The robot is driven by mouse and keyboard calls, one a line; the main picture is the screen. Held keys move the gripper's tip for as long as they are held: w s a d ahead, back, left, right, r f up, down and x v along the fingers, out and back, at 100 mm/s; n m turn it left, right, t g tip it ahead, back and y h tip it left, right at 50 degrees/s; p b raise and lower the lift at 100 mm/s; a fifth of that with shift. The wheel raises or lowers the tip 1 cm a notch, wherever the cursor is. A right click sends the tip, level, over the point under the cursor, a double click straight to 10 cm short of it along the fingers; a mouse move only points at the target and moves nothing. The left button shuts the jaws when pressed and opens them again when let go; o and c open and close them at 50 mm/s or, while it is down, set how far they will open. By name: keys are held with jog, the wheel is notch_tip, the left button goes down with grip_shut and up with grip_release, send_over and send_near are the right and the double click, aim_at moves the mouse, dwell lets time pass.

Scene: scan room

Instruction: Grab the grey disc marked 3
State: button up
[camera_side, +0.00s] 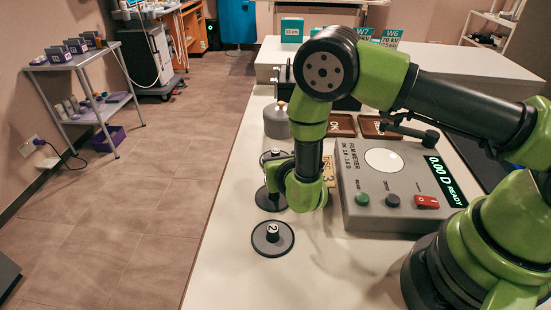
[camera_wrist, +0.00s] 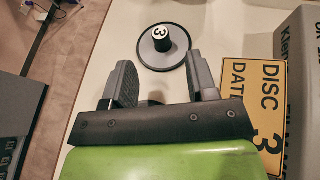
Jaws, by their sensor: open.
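The grey disc marked 3 (camera_wrist: 146,55) lies flat on the white table in the wrist view, with a black upright knob carrying the 3 on a white top. My gripper (camera_wrist: 164,80) is open and empty. The disc sits beyond its fingertips in that view, not between them. A small dark part shows between the finger bases, mostly hidden. In the side view, my gripper (camera_side: 275,180) points down over a row of similar discs and hides much of the middle disc (camera_side: 267,203). The far disc (camera_side: 269,157) is partly visible; its number is not clear.
A grey disc marked 2 (camera_side: 271,246) lies nearest the camera. The film meter (camera_side: 385,190) stands right of the discs. A yellow card (camera_wrist: 263,75) lies flat beside the 3 disc. A grey lidded pot (camera_side: 277,125) stands behind. The table's left edge is close to the discs.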

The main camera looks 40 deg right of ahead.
aim_at(276, 153)
jog(key=x, duration=0.5)
jog(key=shift+w+d+f, duration=0.1)
jog(key=shift+w+d, duration=0.15)
jog(key=shift+w, duration=0.05)
grip_shut()
